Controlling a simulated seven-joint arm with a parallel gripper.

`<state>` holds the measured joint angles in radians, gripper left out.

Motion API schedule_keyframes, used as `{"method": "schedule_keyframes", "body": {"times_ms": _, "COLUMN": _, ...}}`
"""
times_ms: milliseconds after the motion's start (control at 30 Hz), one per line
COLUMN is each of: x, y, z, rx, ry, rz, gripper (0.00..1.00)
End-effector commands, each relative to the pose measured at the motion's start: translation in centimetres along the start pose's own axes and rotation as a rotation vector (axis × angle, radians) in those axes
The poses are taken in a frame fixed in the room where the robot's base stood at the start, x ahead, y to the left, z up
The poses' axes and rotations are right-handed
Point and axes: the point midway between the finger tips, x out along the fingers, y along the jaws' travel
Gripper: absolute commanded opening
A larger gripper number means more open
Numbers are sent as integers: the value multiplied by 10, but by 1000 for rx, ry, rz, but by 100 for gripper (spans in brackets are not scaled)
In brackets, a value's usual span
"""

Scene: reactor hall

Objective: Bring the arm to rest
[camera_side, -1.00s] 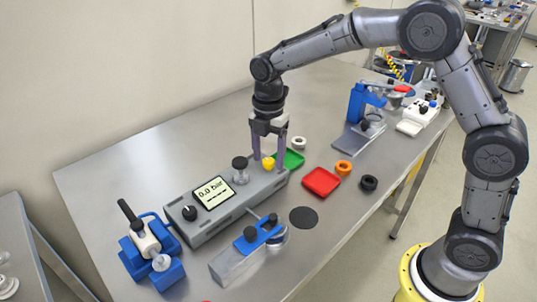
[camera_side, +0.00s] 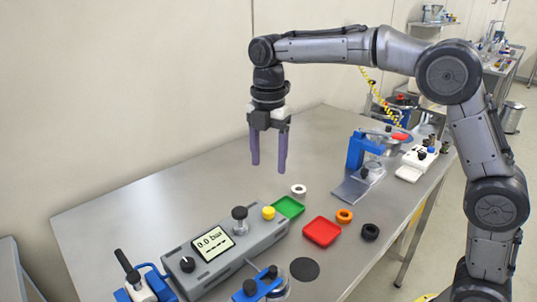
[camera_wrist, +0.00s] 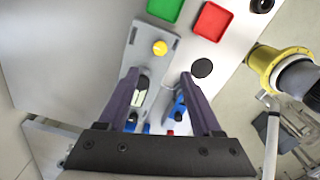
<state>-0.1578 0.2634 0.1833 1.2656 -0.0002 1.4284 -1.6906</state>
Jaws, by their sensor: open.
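My gripper (camera_side: 268,165) hangs with its purple fingers pointing down, open and empty, well above the steel table (camera_side: 135,195). It is above and behind the grey console (camera_side: 262,238) with the display reading 0.0 bar (camera_side: 213,243). In the wrist view my open gripper (camera_wrist: 170,78) spans the lower middle, with the console's yellow knob (camera_wrist: 160,47) beyond the fingertips. Nothing is between the fingers.
On the table are a green tray (camera_side: 289,207), a red tray (camera_side: 322,231), white (camera_side: 299,190), orange (camera_side: 344,215) and black (camera_side: 370,232) rings, and a black disc (camera_side: 305,269). Blue fixtures (camera_side: 357,150) stand at the back right and front (camera_side: 262,284). The table's back left is clear.

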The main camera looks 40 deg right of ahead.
Motion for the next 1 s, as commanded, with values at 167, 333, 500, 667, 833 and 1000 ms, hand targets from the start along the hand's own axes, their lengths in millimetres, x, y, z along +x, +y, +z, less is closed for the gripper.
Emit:
{"method": "schedule_keyframes", "body": {"times_ms": 167, "x": -7, "y": 0, "z": 0, "rx": 0, "ry": 0, "rz": 0, "gripper": 66}}
{"method": "schedule_keyframes", "body": {"times_ms": 333, "x": -7, "y": 0, "z": 0, "rx": 0, "ry": 0, "rz": 0, "gripper": 66}}
{"method": "schedule_keyframes", "body": {"times_ms": 500, "x": -14, "y": -2, "z": 3, "rx": 6, "ry": -2, "rz": 14, "gripper": 66}}
{"method": "schedule_keyframes", "body": {"times_ms": 667, "x": -55, "y": -28, "z": 9, "rx": 29, "ry": -13, "rz": 96, "gripper": 66}}
{"method": "schedule_keyframes", "body": {"times_ms": 833, "x": -87, "y": -94, "z": 12, "rx": 138, "ry": -22, "rz": 189, "gripper": 66}}
{"method": "schedule_keyframes", "body": {"times_ms": 1000, "x": -89, "y": -162, "z": 9, "rx": 411, "ry": -4, "rz": 288, "gripper": 66}}
